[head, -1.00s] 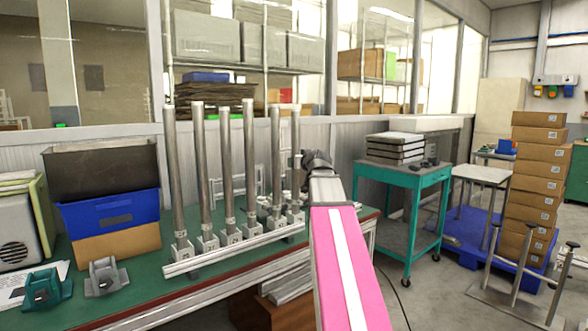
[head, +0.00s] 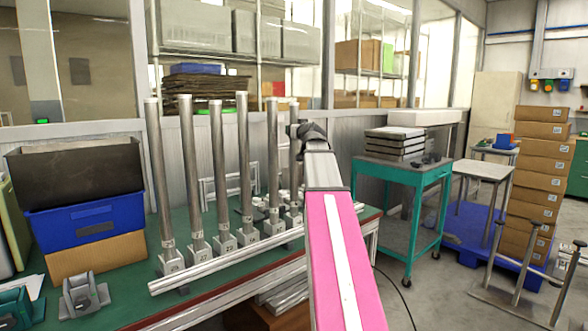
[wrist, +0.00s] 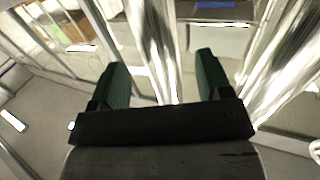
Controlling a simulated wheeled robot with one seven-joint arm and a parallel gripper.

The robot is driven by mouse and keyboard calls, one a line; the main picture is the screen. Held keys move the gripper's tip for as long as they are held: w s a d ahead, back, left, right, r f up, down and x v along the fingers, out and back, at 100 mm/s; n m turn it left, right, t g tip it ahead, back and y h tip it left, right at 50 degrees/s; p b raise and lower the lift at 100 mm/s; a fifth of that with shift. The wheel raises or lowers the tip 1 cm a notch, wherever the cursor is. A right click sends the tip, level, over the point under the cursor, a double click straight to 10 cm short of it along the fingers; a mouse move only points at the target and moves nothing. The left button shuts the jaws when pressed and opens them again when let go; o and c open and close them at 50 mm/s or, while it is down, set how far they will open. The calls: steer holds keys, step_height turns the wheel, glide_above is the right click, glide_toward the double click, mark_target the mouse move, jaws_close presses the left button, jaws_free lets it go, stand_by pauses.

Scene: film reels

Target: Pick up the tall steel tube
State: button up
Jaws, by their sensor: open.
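Several upright steel tubes stand in a row of numbered sockets on an aluminium rail (head: 220,262) in the head view. Their tops differ in height; the leftmost tube (head: 158,180), second tube (head: 189,160) and fourth tube (head: 244,160) look tall. My gripper (wrist: 160,75) is open in the wrist view, with dark green fingers. A shiny tube (wrist: 153,45) shows in the gap between them; its depth is hard to judge. Another tube (wrist: 285,55) passes right of the right finger. In the head view my gripper end is beside the rightmost tube (head: 295,170), its fingers mostly hidden.
The rail lies on a green-topped bench (head: 130,280). A blue crate (head: 90,222) and dark bin (head: 80,168) are stacked on its left. A teal cart (head: 400,178) stands right of my pink arm. Stacked cartons (head: 535,180) and metal posts (head: 515,265) are farther right.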

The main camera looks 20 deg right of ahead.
steer(key=w, duration=0.5)
steer(key=shift+w+d, duration=0.15)
steer(key=shift+w, duration=0.25)
steer(key=shift+s, duration=0.1)
jaws_close()
